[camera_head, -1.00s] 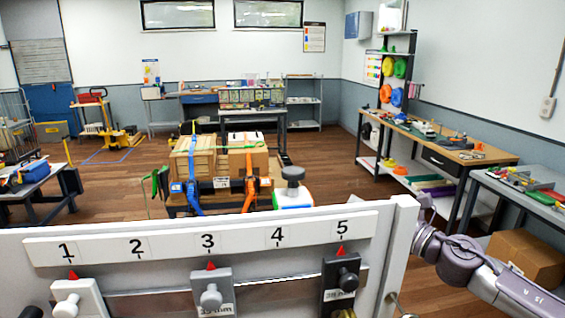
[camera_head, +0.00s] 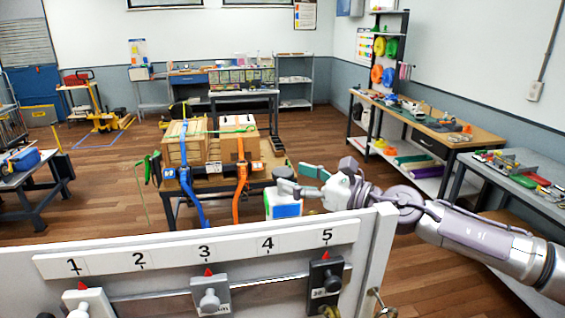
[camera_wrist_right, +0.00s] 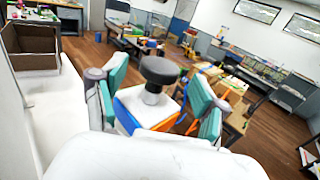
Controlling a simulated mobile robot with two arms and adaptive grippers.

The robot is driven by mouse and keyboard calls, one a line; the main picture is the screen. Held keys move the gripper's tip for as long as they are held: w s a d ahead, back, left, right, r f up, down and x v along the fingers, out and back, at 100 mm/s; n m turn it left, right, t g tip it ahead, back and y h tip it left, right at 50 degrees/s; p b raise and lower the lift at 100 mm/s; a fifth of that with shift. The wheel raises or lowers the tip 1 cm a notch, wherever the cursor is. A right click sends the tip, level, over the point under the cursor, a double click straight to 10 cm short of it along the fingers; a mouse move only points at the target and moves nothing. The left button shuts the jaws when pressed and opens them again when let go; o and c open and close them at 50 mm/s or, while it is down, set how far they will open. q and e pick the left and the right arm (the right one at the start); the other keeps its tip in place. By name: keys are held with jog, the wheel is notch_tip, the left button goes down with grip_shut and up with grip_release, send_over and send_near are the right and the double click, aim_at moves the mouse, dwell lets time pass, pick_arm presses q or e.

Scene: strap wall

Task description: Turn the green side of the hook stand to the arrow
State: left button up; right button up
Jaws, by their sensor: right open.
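The hook stand (camera_head: 284,209) is a small block with a white top, standing beyond the white board. It shows a blue face towards the head camera, with some green at its edge. In the right wrist view the hook stand (camera_wrist_right: 150,108) shows blue and orange sides and a dark round knob (camera_wrist_right: 160,69) on a post. My right gripper (camera_head: 302,180) is open, its teal fingers at either side of the knob in the wrist view. I cannot tell whether they touch it. I cannot make out an arrow beside the stand. My left gripper is not in view.
A white numbered board (camera_head: 205,252) with red arrow marks and several knobbed blocks stands in front. Strapped boxes (camera_head: 237,142) sit on a table behind the stand. A workbench (camera_head: 428,128) runs along the right wall.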

jog(key=shift+p+x, duration=0.45)
jog(key=shift+x, duration=1.4)
grip_shut()
